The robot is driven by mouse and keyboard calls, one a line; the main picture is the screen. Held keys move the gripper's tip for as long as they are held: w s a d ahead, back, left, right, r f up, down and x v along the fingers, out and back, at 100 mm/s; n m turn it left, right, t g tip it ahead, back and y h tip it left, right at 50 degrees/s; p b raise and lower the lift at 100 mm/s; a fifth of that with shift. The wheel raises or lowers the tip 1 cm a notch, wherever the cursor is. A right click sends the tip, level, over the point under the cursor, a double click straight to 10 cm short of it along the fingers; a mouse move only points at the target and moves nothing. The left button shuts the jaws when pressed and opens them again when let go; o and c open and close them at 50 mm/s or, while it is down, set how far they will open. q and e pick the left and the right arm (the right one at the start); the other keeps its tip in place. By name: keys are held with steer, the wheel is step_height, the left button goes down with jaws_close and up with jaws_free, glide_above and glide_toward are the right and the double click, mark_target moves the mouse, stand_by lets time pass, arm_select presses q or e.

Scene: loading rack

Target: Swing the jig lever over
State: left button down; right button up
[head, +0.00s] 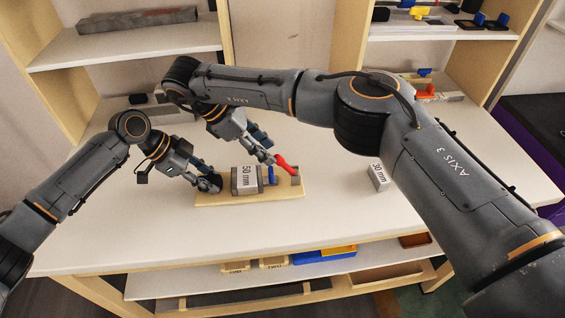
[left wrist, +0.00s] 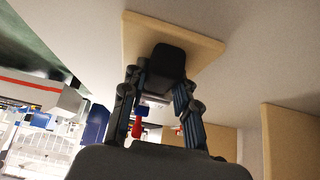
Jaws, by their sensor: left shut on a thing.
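The jig is a light wooden board (head: 235,198) in the middle of the table. It bears a grey block marked 50 mm (head: 246,180), a blue part (head: 271,174) and a red lever (head: 284,164) at its right end. My left gripper (head: 212,183) is at the board's left end, shut on a black block (left wrist: 168,68) that sits on the board. In the left wrist view, red and blue parts show between the fingers. My right gripper (head: 268,158) is at the red lever, its fingertips close to or touching it; its opening is too small to make out.
A grey block marked 30 mm (head: 378,176) stands on the table (head: 330,200) right of the jig. My right arm passes over the table's right side. Shelves stand behind, with a grey bar (head: 137,19) at upper left. Trays sit below the front edge.

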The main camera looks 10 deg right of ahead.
arm_select(q)
steer(key=c, duration=0.9)
jaws_free()
steer(key=shift+c, duration=0.2)
steer(key=shift+a, duration=0.1)
steer(key=v, duration=1.2)
